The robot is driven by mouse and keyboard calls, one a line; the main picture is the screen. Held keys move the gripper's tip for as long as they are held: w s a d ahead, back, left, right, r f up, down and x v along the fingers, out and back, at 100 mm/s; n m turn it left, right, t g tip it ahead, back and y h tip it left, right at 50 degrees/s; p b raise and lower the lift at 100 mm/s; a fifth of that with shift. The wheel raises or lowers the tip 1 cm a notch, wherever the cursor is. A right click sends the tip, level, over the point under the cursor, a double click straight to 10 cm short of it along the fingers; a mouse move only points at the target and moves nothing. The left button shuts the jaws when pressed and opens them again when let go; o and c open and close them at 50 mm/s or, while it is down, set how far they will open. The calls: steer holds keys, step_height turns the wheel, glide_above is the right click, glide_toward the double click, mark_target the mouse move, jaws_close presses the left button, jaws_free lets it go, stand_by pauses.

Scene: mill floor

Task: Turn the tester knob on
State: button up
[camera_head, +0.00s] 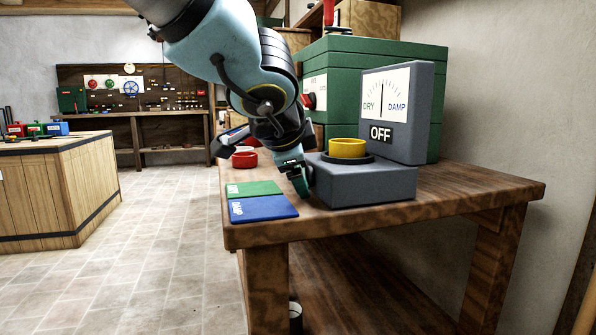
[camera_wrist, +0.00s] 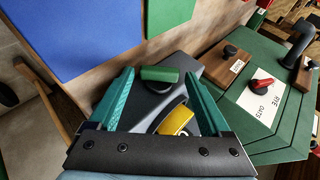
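The tester is a grey box (camera_head: 362,184) on the wooden bench, with a yellow cup (camera_head: 347,148) on top. Its upright dial panel (camera_head: 397,110) reads DRY and DAMP, with an OFF label (camera_head: 381,133) below. In the wrist view, a green bar-shaped knob (camera_wrist: 163,74) on a dark round base sits at the tester's edge, beside the yellow cup (camera_wrist: 176,120). My gripper (camera_head: 299,178) is at the left side of the tester and hides the knob in the head view. In the wrist view its teal fingers (camera_wrist: 159,76) are apart, one either side of the knob, with visible gaps.
A green mat (camera_head: 254,188) and a blue mat marked DAMP (camera_head: 264,208) lie at the bench's front left corner. A green cabinet (camera_head: 345,62) with a red knob (camera_head: 310,100) stands behind the tester. Tiled floor (camera_head: 150,235) lies open to the left.

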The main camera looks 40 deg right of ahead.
steer(key=shift+o, duration=0.2)
steer(key=shift+r+p, duration=0.1)
steer(key=shift+p, duration=0.75)
steer(key=p, duration=0.3)
steer(key=shift+r+g+p, duration=0.2)
steer(key=shift+g+p, duration=0.2)
steer(key=p, duration=0.4)
steer(key=g+y+p, duration=0.1)
steer(key=p, duration=0.3)
steer(key=g+p, duration=0.1)
steer(key=p, duration=0.3)
steer(key=shift+w+r+n+y, duration=0.25)
steer(key=shift+w+n+y, duration=0.05)
steer(key=shift+n+y, duration=0.1)
steer(key=g+p, duration=0.1)
steer(key=p, duration=0.6)
steer(key=g+y+p, duration=0.1)
steer(key=g+p, duration=0.1)
steer(key=p, duration=0.6)
steer(key=shift+w+d+r+n+p, duration=0.15)
steer(key=shift+w+d+n+p, duration=0.05)
steer(key=shift+w+n+p, duration=0.15)
steer(key=g+p, duration=0.1)
steer(key=p, duration=0.4)
steer(key=g+y+p, duration=0.1)
steer(key=p, duration=0.5)
steer(key=shift+w+d+n, duration=0.1)
steer(key=shift+w+n, duration=0.15)
